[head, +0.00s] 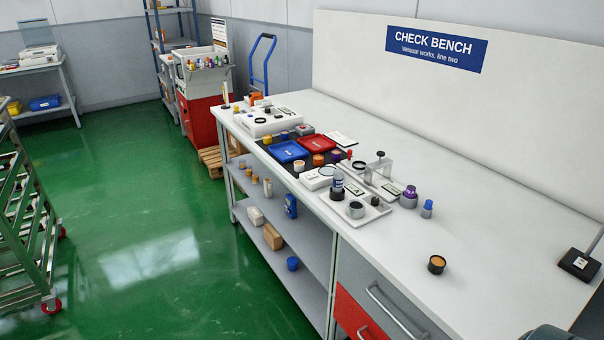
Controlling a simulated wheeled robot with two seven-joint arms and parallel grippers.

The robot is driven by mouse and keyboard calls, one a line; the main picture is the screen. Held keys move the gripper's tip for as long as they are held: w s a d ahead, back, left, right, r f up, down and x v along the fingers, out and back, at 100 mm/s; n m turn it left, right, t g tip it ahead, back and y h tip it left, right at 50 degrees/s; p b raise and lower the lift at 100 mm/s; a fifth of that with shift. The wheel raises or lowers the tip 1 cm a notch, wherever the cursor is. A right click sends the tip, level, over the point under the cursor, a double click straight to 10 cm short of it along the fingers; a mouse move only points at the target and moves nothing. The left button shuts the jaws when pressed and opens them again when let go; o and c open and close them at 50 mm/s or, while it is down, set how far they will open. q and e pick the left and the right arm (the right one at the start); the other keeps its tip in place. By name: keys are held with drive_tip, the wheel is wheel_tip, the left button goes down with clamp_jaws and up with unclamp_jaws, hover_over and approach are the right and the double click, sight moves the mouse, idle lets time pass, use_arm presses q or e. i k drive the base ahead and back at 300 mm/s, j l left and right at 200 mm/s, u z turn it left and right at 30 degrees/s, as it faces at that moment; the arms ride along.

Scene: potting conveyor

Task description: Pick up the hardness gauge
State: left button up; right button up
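I cannot tell for sure which item is the hardness gauge. Several small instruments stand together near the front edge of the white check bench (470,240). Among them are an upright grey-and-blue cylinder with a dark band (337,187), a round piece with a dark top (356,209) on a pale plate, and a small metal stand with a black knob (379,166). No gripper is visible. A dark rounded part at the bottom right corner may be my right arm. Nothing is seen held.
A blue tray (287,151) and a red tray (317,143) lie farther along the bench. The bench's right part is mostly clear. A green rack (25,215) stands left.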

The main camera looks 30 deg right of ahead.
sight(338, 179)
drive_tip(key=i+z, duration=0.25)
drive_tip(key=i, duration=0.15)
drive_tip(key=i+j+z, duration=0.5)
drive_tip(key=i, duration=0.25)
drive_tip(key=i+j+z, duration=0.1)
drive_tip(key=z, duration=0.3)
drive_tip(key=i+j+z, duration=0.25)
drive_tip(key=z, duration=0.15)
drive_tip(key=i+j+z, duration=0.2)
drive_tip(key=z, duration=0.2)
drive_tip(key=i+j+z, duration=0.15)
drive_tip(key=j+z, duration=0.2)
drive_tip(key=i+j+z, duration=0.1)
drive_tip(key=j+z, duration=0.3)
drive_tip(key=j, duration=0.2)
drive_tip(key=j+z, duration=0.4)
drive_tip(key=j, duration=0.2)
